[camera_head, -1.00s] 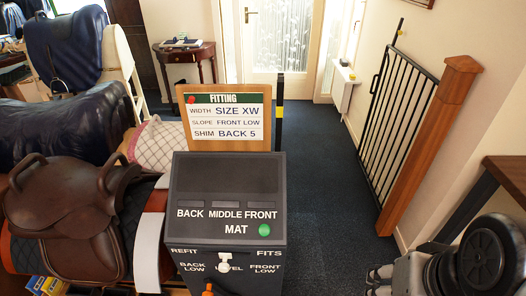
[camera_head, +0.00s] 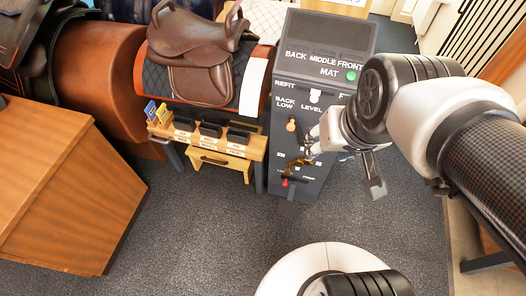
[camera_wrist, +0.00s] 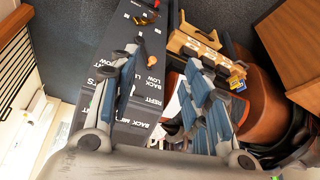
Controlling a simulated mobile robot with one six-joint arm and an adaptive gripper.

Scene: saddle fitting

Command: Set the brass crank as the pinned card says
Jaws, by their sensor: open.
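The brass crank (camera_head: 297,164) is low on the front of the dark fitting console (camera_head: 307,210), with small white labels around it that I cannot read. It also shows near the top of the wrist view (camera_wrist: 143,20), beyond the fingers. My gripper (camera_head: 342,162) is open in front of the console, its fingers spread apart. One finger is close to the crank in the head view; I cannot tell whether they touch. The pinned card (camera_head: 345,2) shows only its lower edge now; earlier it read WIDTH SIZE XW, SLOPE FRONT LOW, SHIM BACK 5.
An orange knob (camera_head: 291,125) is below BACK LOW, and a white switch (camera_head: 315,96) is above LEVEL. A red knob (camera_head: 284,182) is below the crank. A brown saddle (camera_head: 195,55) and a wooden shim stand (camera_head: 212,150) are left of the console.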

